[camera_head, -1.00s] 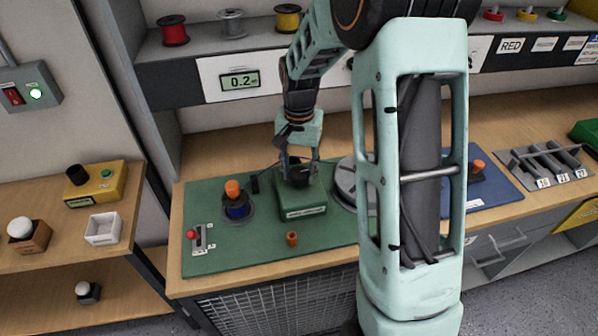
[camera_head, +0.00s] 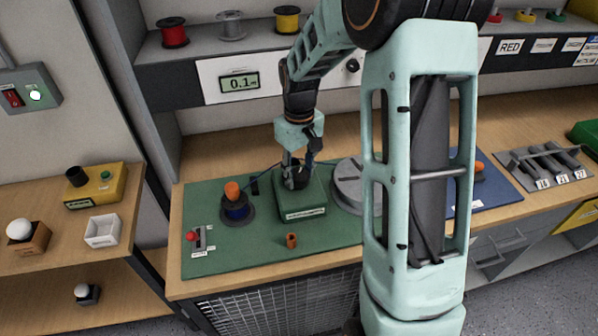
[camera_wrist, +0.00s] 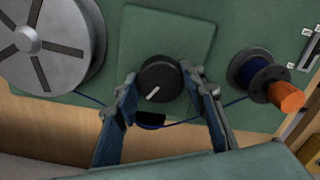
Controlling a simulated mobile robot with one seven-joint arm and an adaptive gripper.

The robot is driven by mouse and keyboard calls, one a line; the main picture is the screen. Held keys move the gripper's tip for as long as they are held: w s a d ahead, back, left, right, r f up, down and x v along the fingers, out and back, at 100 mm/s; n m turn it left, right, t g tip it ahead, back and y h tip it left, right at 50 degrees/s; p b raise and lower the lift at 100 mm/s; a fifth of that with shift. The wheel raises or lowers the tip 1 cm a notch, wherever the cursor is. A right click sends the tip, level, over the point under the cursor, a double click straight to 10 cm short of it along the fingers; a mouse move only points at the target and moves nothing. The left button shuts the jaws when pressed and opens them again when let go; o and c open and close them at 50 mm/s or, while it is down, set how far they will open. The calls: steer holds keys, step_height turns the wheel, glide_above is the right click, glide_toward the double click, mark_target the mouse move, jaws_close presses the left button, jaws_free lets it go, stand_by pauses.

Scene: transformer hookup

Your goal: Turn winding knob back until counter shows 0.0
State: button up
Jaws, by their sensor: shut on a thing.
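The winding knob (camera_wrist: 159,80) is black and round with a white pointer line; in the wrist view the line points down and to the left. It sits on a green box (camera_head: 303,206) on the green mat. My gripper (camera_head: 296,181) reaches down over the box from above. In the wrist view its two fingers (camera_wrist: 161,86) are on opposite sides of the knob, shut on it. The counter (camera_head: 239,83) on the back panel reads 0.1. In the head view the fingers largely hide the knob.
A blue wire spool with an orange knob (camera_head: 233,190) stands left of the box, and a blue wire runs from it. A grey slotted disc (camera_head: 347,183) stands to the right. A small orange-brown cylinder (camera_head: 291,240) is in front. A red-tipped lever (camera_head: 192,236) is at the mat's left.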

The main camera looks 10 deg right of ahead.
mark_target(299, 174)
steer(key=shift+w+n, duration=0.1)
steer(key=shift+n, duration=0.9)
steer(key=o, duration=1.2)
steer(key=shift+c, duration=0.2)
steer(key=shift+r, duration=0.1)
step_height(299, 174, up, 12)
